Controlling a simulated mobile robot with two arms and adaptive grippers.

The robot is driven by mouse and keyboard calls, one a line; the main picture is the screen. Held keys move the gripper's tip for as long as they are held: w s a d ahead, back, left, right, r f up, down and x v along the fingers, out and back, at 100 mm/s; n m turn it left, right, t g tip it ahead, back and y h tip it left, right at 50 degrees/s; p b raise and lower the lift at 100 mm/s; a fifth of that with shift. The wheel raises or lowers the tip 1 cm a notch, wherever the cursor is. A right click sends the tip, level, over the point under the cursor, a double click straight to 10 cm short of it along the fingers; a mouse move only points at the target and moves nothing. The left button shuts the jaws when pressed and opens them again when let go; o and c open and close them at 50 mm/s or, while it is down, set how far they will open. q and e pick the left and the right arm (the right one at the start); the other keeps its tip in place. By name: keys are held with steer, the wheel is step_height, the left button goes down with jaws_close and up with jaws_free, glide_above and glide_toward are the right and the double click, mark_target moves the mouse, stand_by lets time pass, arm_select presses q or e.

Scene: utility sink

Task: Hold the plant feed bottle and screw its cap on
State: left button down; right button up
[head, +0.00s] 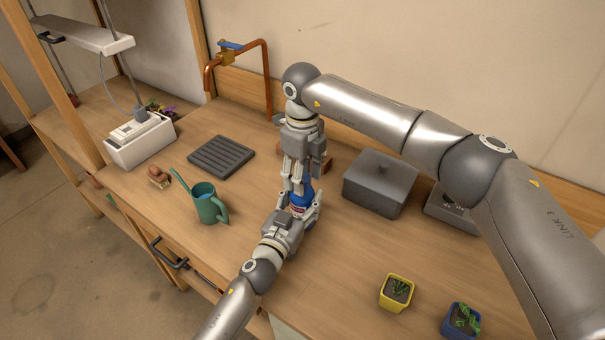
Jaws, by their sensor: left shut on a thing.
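The plant feed bottle (302,198) is blue with a pale and red label and stands upright near the middle of the bench. My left gripper (303,212) comes in from below and is shut around the bottle's body, hiding part of it. My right gripper (298,186) points straight down over the bottle's top, with its fingers at the neck. The cap is hidden by these fingers, and I cannot tell whether they are closed on it.
A green watering can (209,207) and a dark slatted tray (222,157) lie left of the bottle. A grey lidded box (380,183) is to the right. Yellow (396,292) and blue (461,321) plant pots stand at front right. A copper tap pipe (267,80) rises behind.

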stand_by(0.3)
step_height(320, 180, up, 12)
stand_by(0.5)
arm_select(q)
steer(key=c, duration=0.5)
jaws_free()
steer(key=shift+s, duration=0.1)
steer(key=v, duration=1.1)
steer(key=shift+f, duration=0.1)
steer(key=shift+s+a, duration=0.15)
steer(key=shift+s, duration=0.25)
